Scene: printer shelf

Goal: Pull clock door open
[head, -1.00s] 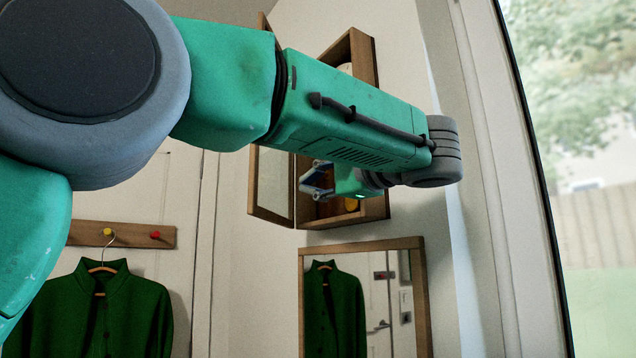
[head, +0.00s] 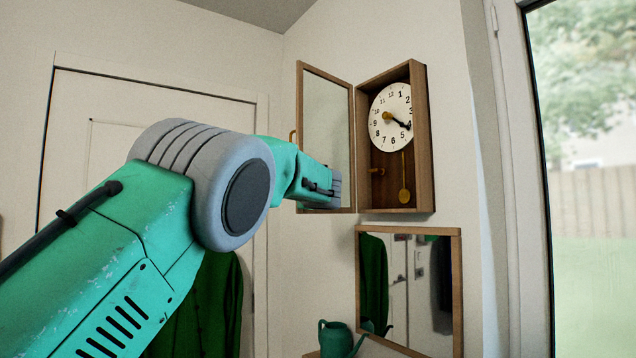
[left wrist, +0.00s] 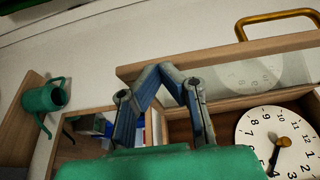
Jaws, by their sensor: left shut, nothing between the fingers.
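The wall clock's case (head: 421,140) is brown wood, with a white dial (head: 391,114) and brass pendulum (head: 404,192) exposed. Its glass-fronted door (head: 301,85) stands swung open to the left, with a brass handle (head: 292,136) on its outer side. In the left wrist view, the door frame (left wrist: 230,55), handle (left wrist: 275,24) and dial (left wrist: 278,140) show turned sideways. My left gripper (left wrist: 157,70) is shut and empty, its fingers overlapping the door's lower end; contact is unclear. In the head view, its arm reaches the door's lower part and the fingertips are not clear. My right gripper is not in view.
A wood-framed mirror (head: 457,290) hangs below the clock. A green watering can (head: 337,338) stands below left of it and shows in the left wrist view (left wrist: 42,103). A green coat (head: 215,305) hangs behind my arm. A window (head: 595,150) is at the right.

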